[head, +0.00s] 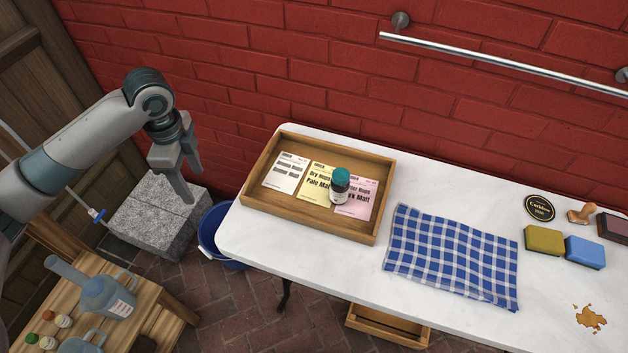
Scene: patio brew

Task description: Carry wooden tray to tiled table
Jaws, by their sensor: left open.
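The wooden tray (257,210) lies flat at the left end of a white-topped table (349,269). In it lie a white card (286,173), a yellow card (316,181) and a pink card (355,204). A small dark bottle with a teal cap (340,183) stands among the cards. My left gripper (189,184) is open and empty, pointing down to the left of the tray, apart from it. My right gripper is out of view. I see no table that is clearly tiled.
A blue checked cloth (453,255) lies right of the tray. Below left are a grey stone block (153,222), a blue bucket (211,226) and a slatted wooden stand (142,302) with jugs.

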